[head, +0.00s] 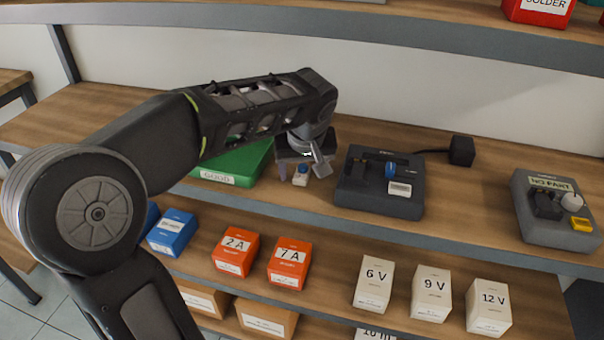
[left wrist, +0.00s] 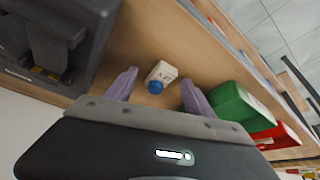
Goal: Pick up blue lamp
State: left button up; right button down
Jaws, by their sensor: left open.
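The blue lamp (head: 303,169) is a small white block with a round blue cap, on the wooden shelf between the green box and a dark grey device. In the left wrist view the lamp (left wrist: 159,78) lies between the two fingers, with shelf showing on both sides of it. My left gripper (head: 301,172) is open around or just above the lamp. In the left wrist view its purple-grey fingers (left wrist: 158,90) stand apart and do not appear to touch it. The exact height above the shelf is hard to tell. My right gripper is not in view.
A green box (head: 235,166) marked GOOD is close left of the lamp; the dark device (head: 380,182) with a blue part is close right. A grey tester (head: 556,211) stands far right. Red, blue and white boxes fill the lower shelf. An upper shelf edge (head: 400,47) runs overhead.

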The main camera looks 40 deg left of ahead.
pick_arm(q)
jog(key=shift+c, duration=0.2)
grip_shut()
dwell(0.6)
